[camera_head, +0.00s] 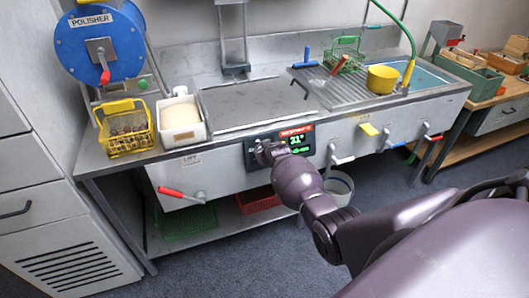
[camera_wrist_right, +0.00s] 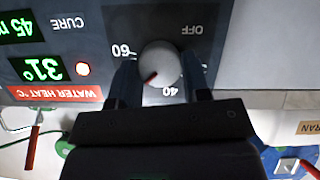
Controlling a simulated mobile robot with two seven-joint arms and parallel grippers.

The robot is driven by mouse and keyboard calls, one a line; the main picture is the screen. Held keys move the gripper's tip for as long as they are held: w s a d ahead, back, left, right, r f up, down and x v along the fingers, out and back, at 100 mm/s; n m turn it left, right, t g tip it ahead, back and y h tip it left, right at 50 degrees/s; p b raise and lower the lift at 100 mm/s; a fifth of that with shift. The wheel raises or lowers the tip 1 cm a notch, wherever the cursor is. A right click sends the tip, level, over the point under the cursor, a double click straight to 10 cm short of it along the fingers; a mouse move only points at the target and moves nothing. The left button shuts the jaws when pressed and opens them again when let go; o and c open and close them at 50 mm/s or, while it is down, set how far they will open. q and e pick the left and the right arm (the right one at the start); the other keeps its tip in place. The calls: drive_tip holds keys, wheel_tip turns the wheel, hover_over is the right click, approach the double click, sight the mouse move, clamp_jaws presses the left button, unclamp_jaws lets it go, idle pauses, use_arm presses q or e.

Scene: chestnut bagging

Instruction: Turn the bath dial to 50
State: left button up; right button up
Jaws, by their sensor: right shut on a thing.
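The bath dial (camera_wrist_right: 160,62) is a round pale knob on the dark control panel (camera_wrist_right: 112,20), which appears upside down in the right wrist view. Its red pointer mark lies between the printed 60 and 40; no 50 label is visible. My right gripper (camera_wrist_right: 161,70) has one dark finger on each side of the dial and is shut on it. In the head view my right gripper (camera_head: 264,152) is at the panel, left of the green display (camera_head: 297,141), and mostly hides the dial. The display reads 31°. My left gripper is not in view.
A red-handled lever (camera_head: 180,194) sticks out left of the panel, and several tap levers (camera_head: 340,159) to its right. A yellow basket (camera_head: 127,143) and a white tub (camera_head: 181,132) stand on the worktop. A blue polisher (camera_head: 85,50) is at back left.

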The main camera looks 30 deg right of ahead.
drive_tip(key=o, duration=0.8)
drive_tip(key=shift+o, duration=0.6)
drive_tip(key=p+v, duration=0.3)
drive_tip(key=v, duration=0.7)
drive_tip(key=shift+s+r+p, duration=0.15)
drive_tip(key=shift+s+p, duration=0.2)
drive_tip(key=shift+s, duration=0.05)
drive_tip(key=shift+a, duration=0.1)
